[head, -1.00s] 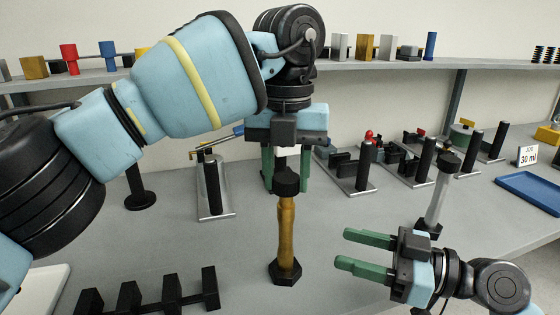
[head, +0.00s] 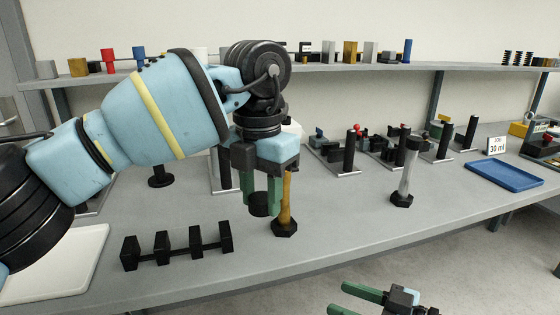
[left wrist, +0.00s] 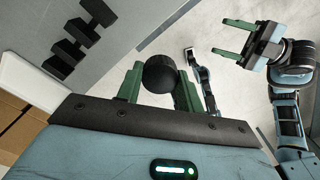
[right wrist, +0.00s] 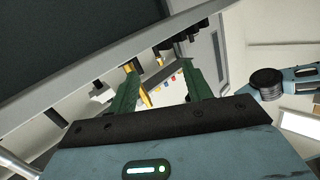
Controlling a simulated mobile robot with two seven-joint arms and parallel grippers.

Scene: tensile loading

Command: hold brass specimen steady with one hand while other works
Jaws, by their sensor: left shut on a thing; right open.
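The brass specimen (head: 286,190) stands upright on the bench on a black hexagonal foot (head: 285,229). Its upper end is hidden behind my left gripper (head: 262,194). That gripper is shut on a short black round piece (head: 261,206), just left of and in front of the brass stem. The black piece also shows between the green fingers in the left wrist view (left wrist: 159,74). I cannot tell whether it belongs to the brass specimen. My right gripper (head: 340,298) is open and empty, low past the bench's front edge. It also shows in the left wrist view (left wrist: 227,36).
A silver specimen (head: 406,172) with black ends stands to the right. A black rack (head: 178,248) lies at front left, near a white board (head: 62,268). Several fixtures (head: 352,153) line the back. A blue tray (head: 505,176) is at right. The front middle bench is clear.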

